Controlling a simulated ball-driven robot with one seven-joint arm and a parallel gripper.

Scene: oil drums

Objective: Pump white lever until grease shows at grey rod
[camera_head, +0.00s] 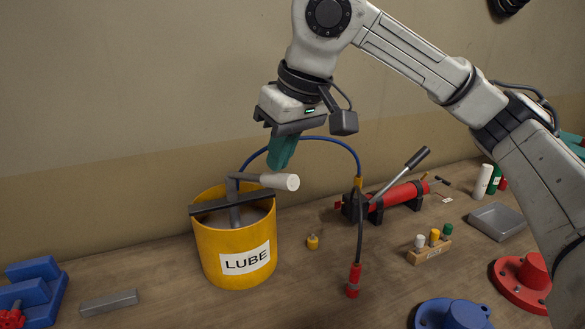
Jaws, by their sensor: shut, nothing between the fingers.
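A yellow drum marked LUBE (232,255) stands on the bench, left of centre. A dark crossbar (225,203) spans its top, and a grey upright rod (234,205) rises through it. A lever with a white end (280,181) sticks out to the right from the rod's top, roughly level. My gripper (280,165) points down just above the lever, its teal fingers shut and empty. I cannot tell whether the fingertips touch the lever. I see no grease on the grey rod; its lower part is hidden inside the drum.
A blue hose (315,139) arches to a black hose with a red end (353,280). A red grease gun (400,196) lies behind. A wooden block with small bottles (429,251), a grey tray (497,221), and red (520,285) and blue flanged parts (452,315) stand at right.

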